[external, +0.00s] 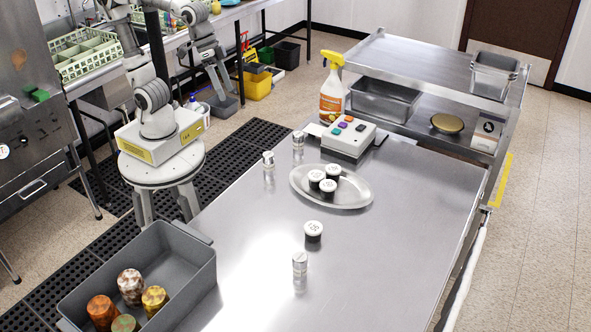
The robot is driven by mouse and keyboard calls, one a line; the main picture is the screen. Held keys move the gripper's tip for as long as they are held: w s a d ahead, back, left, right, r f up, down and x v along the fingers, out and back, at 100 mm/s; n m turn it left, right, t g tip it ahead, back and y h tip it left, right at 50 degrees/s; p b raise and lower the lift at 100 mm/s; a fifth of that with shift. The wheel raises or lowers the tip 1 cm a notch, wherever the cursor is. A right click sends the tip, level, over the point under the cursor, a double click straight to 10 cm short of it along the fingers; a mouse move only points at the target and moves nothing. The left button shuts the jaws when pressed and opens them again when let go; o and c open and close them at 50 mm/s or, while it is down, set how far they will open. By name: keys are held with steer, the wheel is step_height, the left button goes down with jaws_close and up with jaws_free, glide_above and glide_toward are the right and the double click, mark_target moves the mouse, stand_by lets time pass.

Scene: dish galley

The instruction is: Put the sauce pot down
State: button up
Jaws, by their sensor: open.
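Small dark sauce pots with white lids are in the external view. One sauce pot (313,231) stands upright by itself on the steel table (400,240), in front of the oval metal tray (352,197). Three similar pots (328,187) stand close together on the tray. My gripper (220,88) is at the upper left, pointing down beyond the table's left edge. It is open, with nothing visible between its fingers, and well apart from all the pots.
Small pale cylinders stand at the table's left (268,159), back (298,140) and front (300,264). A grey bin (190,262) holds several patterned jars. A button box (345,137) and spray bottle (332,97) are at the back. The table's right half is clear.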

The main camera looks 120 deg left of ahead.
steer(key=s+d+f+m+t, duration=0.1)
steer(key=s+f+m, duration=0.3)
steer(key=s, duration=0.5)
steer(key=shift+s+d+m, duration=0.2)
steer(key=shift+d+m, duration=0.55)
steer(key=shift+m, duration=0.05)
steer(key=shift+f, duration=0.1)
step_height(320, 180, down, 25)
steer(key=b, duration=2.4)
steer(key=shift+r+b, duration=0.2)
steer(key=shift+b, duration=0.2)
steer(key=shift+o, duration=0.2)
